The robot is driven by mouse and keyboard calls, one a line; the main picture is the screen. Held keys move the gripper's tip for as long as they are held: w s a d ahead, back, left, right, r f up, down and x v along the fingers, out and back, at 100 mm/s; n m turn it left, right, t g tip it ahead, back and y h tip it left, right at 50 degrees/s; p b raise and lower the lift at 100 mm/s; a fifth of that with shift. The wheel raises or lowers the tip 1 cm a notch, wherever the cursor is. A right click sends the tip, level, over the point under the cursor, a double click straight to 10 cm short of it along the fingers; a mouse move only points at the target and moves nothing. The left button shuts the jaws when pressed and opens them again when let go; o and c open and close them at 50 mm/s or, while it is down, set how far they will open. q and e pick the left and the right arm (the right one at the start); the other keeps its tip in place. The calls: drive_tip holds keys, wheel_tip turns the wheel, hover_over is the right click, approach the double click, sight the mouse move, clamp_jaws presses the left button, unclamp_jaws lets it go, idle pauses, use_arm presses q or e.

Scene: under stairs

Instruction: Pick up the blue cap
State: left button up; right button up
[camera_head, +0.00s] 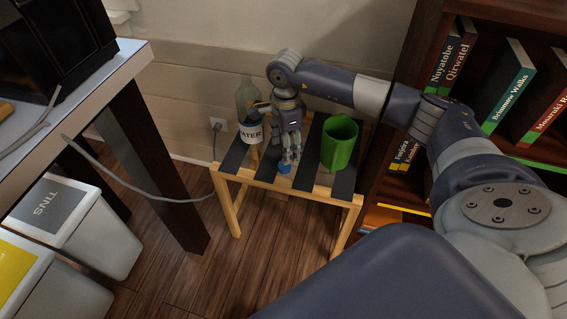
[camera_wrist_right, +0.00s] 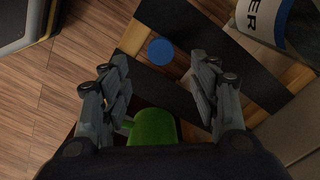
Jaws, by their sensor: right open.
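My left gripper is in neither view.
A green mug (camera_head: 339,143) stands on the table right of my gripper. A water bottle (camera_head: 249,119) stands left of it, close by. A bookshelf (camera_head: 411,62) rises to the right. A desk (camera_head: 82,104) and white bins (camera_head: 78,220) are at left. Wooden floor lies in front.

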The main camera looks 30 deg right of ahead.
sight(284, 167)
wheel_tip(284, 167, down, 7)
drive_tip(key=shift+w+a+f+b, duration=0.15)
drive_tip(key=shift+f+b, duration=0.05)
drive_tip(key=shift+b, duration=0.45)
drive_tip(key=c, duration=0.9)
